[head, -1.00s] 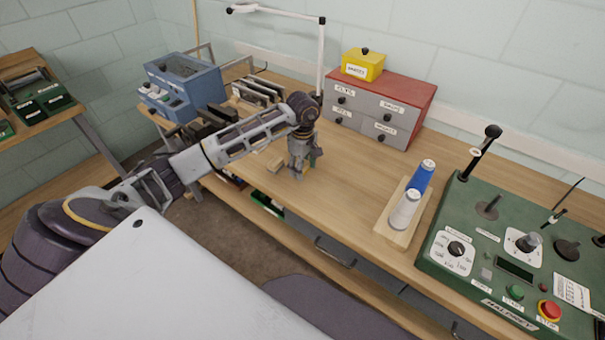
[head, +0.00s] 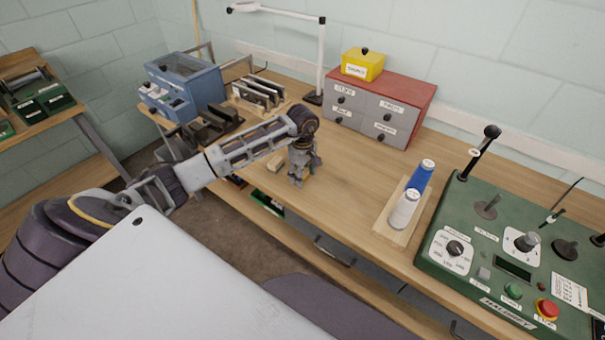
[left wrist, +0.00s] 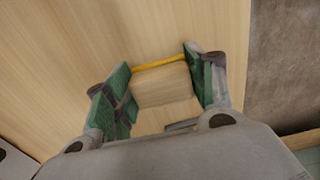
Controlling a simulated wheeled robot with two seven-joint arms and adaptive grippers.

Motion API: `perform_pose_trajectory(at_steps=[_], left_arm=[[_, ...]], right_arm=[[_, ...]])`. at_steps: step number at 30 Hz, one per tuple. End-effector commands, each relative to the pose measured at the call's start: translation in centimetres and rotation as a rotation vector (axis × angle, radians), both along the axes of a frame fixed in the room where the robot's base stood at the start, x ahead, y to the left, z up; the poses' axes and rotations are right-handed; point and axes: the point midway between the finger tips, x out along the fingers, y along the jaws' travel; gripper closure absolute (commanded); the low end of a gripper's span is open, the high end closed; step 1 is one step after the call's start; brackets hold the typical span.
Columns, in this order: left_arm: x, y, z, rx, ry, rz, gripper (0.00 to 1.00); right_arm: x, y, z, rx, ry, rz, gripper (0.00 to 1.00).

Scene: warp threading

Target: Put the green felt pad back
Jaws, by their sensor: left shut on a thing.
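My left gripper (head: 304,178) points down low over the middle of the workbench. In the left wrist view the gripper (left wrist: 160,84) has green faces on both fingers and is shut on a pale wooden block (left wrist: 165,88) with a yellow strip (left wrist: 160,65) along its far edge. A separate green felt pad cannot be told apart from the green finger faces. In the head view the fingers hide most of the held thing. My right gripper is not in view.
A board with blue (head: 421,176) and white (head: 405,208) spools lies to the right, before a green control panel (head: 510,255). Grey drawers with a red top (head: 385,90) and a blue machine (head: 185,85) stand behind. The bench between gripper and spools is clear.

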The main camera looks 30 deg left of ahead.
Motion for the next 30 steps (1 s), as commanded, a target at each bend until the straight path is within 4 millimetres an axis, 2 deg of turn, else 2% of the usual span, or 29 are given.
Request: perform_pose_trajectory(at_steps=[6, 7, 12, 24, 30], left_arm=[[0.02, 0.01, -0.31, 0.001, -0.001, -0.001, 0.67], [0.01, 0.00, -0.33, 0.001, 0.000, -0.001, 0.44], [0.00, -0.01, -0.25, 0.000, 0.000, -0.001, 0.24], [0.00, -0.02, -0.19, 0.000, 0.000, -0.001, 0.24], [0.06, 0.03, 0.46, 0.001, -0.002, 0.000, 0.24]], right_arm=[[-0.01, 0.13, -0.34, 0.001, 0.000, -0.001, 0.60], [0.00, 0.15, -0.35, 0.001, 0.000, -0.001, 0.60], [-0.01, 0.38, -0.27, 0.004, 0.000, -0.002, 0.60], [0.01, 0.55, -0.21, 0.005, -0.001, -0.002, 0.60], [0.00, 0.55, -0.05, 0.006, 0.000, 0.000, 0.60]])
